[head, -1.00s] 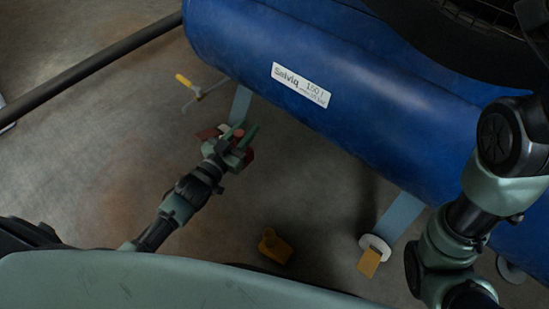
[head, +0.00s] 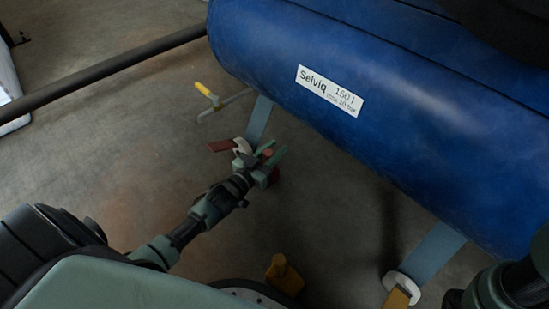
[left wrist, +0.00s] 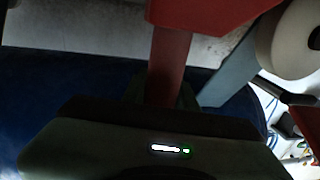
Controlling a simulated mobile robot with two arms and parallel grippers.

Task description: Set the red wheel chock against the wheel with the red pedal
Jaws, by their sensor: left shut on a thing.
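My left gripper (head: 272,154) is shut on the upright handle of the red wheel chock (head: 273,177), low near the floor. In the left wrist view the chock's red handle (left wrist: 168,60) runs down between the fingers. The wheel with the red pedal is white (head: 241,146) and stands just left of the gripper, partly hidden by it. Its red pedal (head: 221,146) sticks out left. The wheel also shows at top right of the left wrist view (left wrist: 292,40). I cannot tell whether chock and wheel touch. My right gripper is out of view.
A blue tank (head: 380,110) on blue-grey legs fills the upper right. Another white wheel (head: 405,284) has a yellow pedal (head: 397,298). A yellow chock (head: 283,274) stands on the floor. A yellow-handled valve (head: 204,91) juts from the tank. Floor at left is clear.

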